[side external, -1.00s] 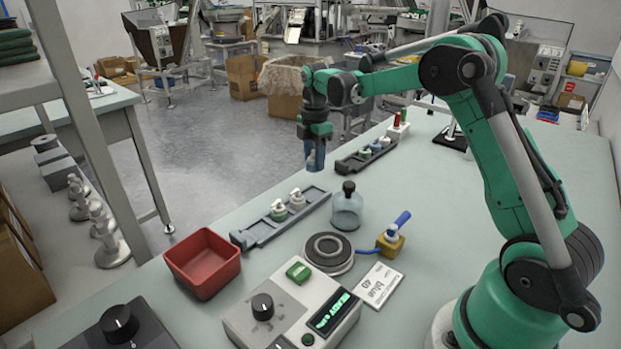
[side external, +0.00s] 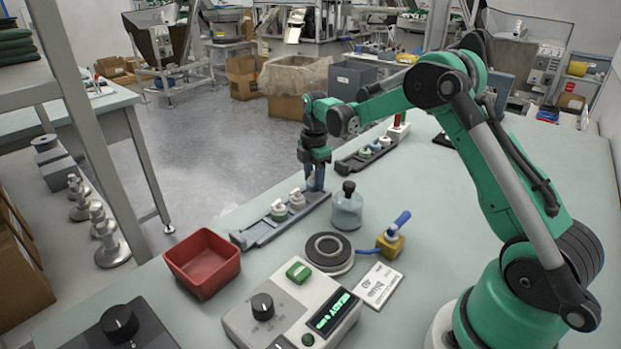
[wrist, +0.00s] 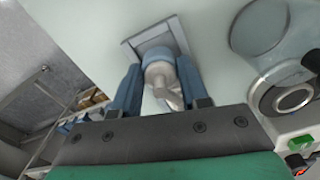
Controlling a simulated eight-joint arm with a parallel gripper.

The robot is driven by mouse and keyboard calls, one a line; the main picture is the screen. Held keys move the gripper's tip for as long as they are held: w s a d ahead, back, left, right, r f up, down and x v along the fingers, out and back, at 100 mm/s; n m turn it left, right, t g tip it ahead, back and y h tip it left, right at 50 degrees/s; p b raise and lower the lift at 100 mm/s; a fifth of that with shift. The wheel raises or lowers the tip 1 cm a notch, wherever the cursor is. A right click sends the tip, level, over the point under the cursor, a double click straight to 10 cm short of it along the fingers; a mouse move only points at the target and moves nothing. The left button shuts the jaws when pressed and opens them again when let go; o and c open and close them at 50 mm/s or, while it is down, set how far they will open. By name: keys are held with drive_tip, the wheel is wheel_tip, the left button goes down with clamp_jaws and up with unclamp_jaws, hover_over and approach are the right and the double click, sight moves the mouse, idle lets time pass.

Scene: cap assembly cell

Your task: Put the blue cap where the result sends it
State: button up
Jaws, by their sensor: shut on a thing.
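My gripper (side external: 315,182) is low over the far end of the near grey cap rail (side external: 262,235). In the wrist view, my gripper (wrist: 162,88) is shut on the blue cap (wrist: 156,56), which has a blue collar and a pale spout. The cap is over the rail's end (wrist: 177,30); I cannot tell whether it touches. In the side view my fingers mostly hide the cap. Two other caps, one greenish (side external: 279,210) and one cream (side external: 297,199), sit on this rail. The tester (side external: 290,310) has a lit green display beginning with "READY".
A clear bottle with a black stopper (side external: 346,208) stands close right of the rail. A red bin (side external: 203,262), a round black plate (side external: 328,249), a yellow block with blue lever (side external: 391,243) and a written card (side external: 378,285) are nearer. Another rail of caps (side external: 362,158) lies behind.

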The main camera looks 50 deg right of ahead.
drive_tip(key=shift+f, duration=0.3)
idle(0.4)
drive_tip(key=shift+f, duration=0.3)
drive_tip(key=shift+f, duration=0.1)
idle(0.5)
drive_tip(key=o, duration=0.9)
drive_tip(key=shift+r, duration=3.55)
